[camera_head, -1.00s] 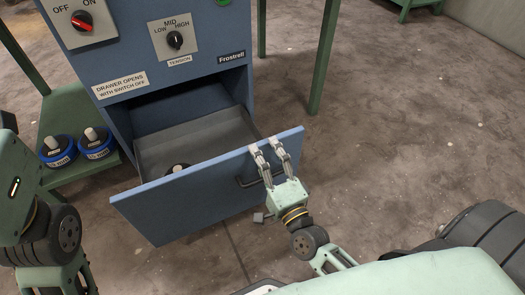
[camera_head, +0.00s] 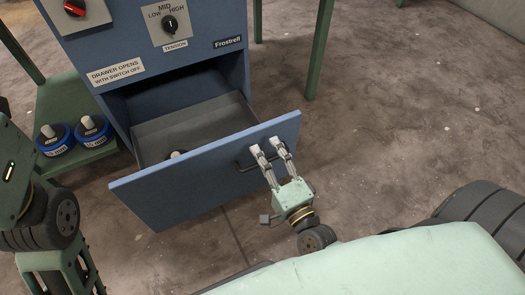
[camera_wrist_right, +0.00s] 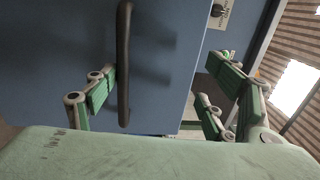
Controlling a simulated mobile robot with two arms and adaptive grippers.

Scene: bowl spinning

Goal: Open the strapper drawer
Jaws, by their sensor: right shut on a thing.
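The strapper (camera_head: 200,75) is a blue cabinet labelled Frostrell. Its drawer (camera_head: 205,180) is pulled out, showing a grey tray inside with a dark round object with a light top (camera_head: 177,154), partly hidden by the front panel. My right gripper (camera_head: 266,147) is at the dark bar handle (camera_head: 244,166) on the right of the drawer front. Two fingers show above the handle.
A green shelf (camera_head: 95,155) left of the strapper holds two blue-rimmed spools (camera_head: 92,130). A dial (camera_head: 170,24) and a label reading "drawer opens with switch off" (camera_head: 115,71) are on the cabinet. Concrete floor at right is open, beside a green leg (camera_head: 318,55).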

